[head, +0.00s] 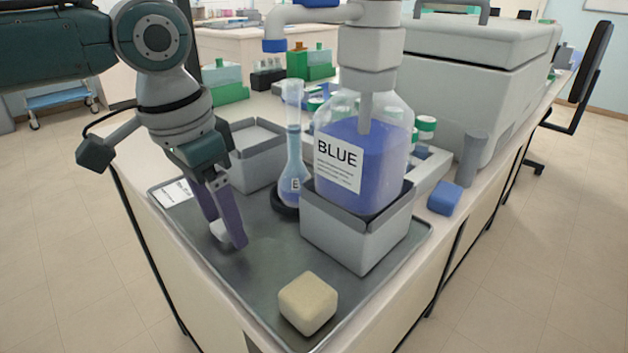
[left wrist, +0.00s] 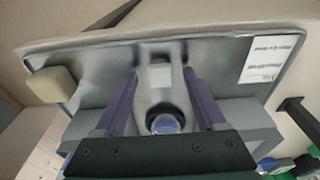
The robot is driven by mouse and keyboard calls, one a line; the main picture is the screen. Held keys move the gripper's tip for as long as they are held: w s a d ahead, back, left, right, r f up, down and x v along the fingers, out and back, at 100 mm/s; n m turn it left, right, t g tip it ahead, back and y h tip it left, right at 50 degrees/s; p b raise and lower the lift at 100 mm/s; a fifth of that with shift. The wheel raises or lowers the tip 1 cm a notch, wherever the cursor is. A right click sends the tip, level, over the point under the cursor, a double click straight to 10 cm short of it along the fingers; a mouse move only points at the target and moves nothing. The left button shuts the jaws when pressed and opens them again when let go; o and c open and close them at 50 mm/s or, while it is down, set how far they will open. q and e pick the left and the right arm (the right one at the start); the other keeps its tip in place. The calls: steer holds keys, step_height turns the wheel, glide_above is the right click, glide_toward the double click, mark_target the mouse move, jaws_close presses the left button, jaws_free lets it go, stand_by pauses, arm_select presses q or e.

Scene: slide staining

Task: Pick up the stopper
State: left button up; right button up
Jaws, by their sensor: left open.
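The stopper (head: 219,232) is a small pale, whitish piece on the grey metal tray (head: 262,262), partly hidden by my left gripper's fingers in the head view. My left gripper (head: 227,232) points down over it with its purple fingers apart. In the left wrist view the stopper (left wrist: 160,75) shows as a pale block between the two fingertips, with a gap on each side. The tall-necked flask (head: 293,150), labelled with a "B", stands in a dark ring behind and to the right. My right gripper is not in view.
A large bottle marked BLUE (head: 359,160) stands in a grey box (head: 352,232) on the tray's right. A beige block (head: 308,303) lies at the front. A grey open bin (head: 257,158) and a white label card (head: 172,193) are behind the gripper.

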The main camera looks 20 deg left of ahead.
arm_select(q)
steer(key=shift+c, duration=0.4)
jaws_close()
